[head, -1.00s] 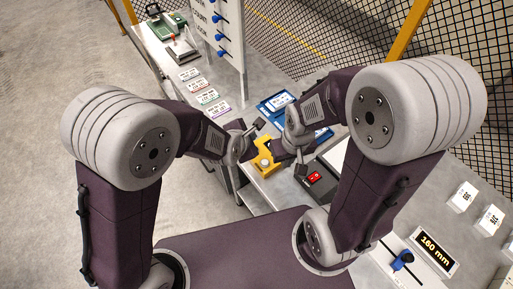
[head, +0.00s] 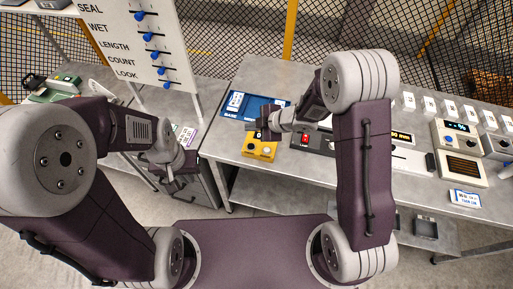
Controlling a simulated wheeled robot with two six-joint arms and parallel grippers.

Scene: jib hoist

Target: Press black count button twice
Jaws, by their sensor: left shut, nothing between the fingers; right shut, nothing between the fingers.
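A yellow box (head: 260,148) with small round buttons sits near the front edge of the bench. I cannot make out a black count button on it; my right gripper covers its back part. My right gripper (head: 264,131) is shut and empty, just above or at the box's back edge; contact cannot be told. My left gripper (head: 172,184) is shut and empty, to the left of the bench and well away from the box. A grey counter unit (head: 456,133) with a lit blue display and dark round parts stands far right on the bench.
A blue tray (head: 238,106) lies behind the yellow box. A red switch (head: 305,139) sits on a dark unit to its right. A white board (head: 135,35) with blue sliders stands at back left. The bench's left part (head: 228,140) is clear.

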